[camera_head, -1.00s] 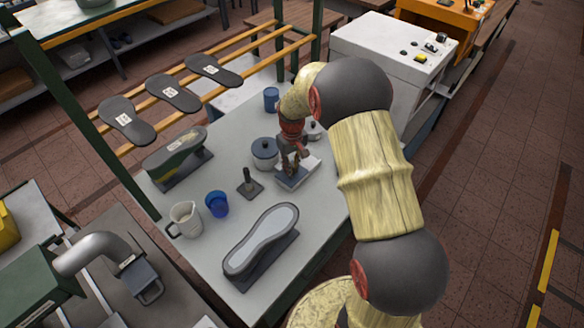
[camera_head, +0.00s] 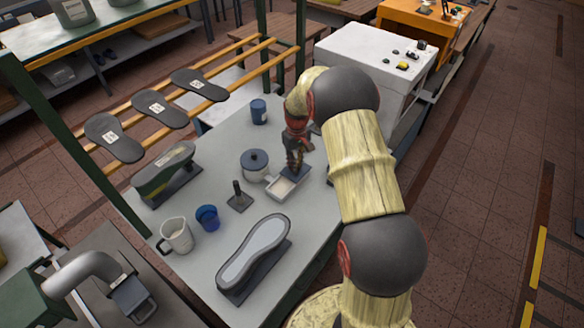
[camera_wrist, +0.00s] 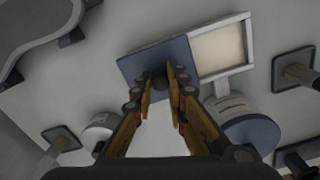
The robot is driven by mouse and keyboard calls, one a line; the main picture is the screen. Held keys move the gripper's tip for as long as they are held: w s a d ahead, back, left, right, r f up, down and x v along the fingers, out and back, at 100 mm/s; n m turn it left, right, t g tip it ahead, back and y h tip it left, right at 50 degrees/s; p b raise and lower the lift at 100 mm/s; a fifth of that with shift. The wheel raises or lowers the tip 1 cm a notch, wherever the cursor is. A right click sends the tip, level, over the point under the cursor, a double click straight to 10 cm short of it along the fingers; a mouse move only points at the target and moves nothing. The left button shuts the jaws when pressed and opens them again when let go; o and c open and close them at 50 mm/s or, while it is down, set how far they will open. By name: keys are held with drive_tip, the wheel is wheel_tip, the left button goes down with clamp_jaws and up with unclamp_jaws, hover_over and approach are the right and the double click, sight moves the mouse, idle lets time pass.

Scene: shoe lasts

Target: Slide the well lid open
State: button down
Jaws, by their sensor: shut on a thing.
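The well (camera_head: 279,196) is a pale, shallow box on the bench, and its cream inside shows. It also shows in the wrist view (camera_wrist: 247,48), right of the lid. The flat blue-grey lid (camera_wrist: 150,58) lies beside the opening, its right edge along the well's left rim; most of the opening is uncovered. In the head view the lid (camera_head: 297,174) is at the well's far end, partly hidden by my gripper (camera_head: 294,166). In the wrist view my gripper (camera_wrist: 160,85) is shut on the lid's small dark knob (camera_wrist: 159,80).
A pot with a dark blue lid (camera_head: 254,163) stands close left of the well. A small peg stand (camera_head: 239,198), blue cup (camera_head: 207,217), pitcher (camera_head: 177,237) and large shoe sole form (camera_head: 253,254) are nearer. A blue mug (camera_head: 259,111) stands behind.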

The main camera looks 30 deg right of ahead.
drive_tip(key=shift+w+d, duration=0.1)
drive_tip(key=shift+d, duration=0.05)
drive_tip(key=c, duration=1.7)
unclamp_jaws()
drive_tip(key=shift+c, duration=0.2)
drive_tip(key=shift+r, duration=0.1)
wheel_tip(320, 180, up, 12)
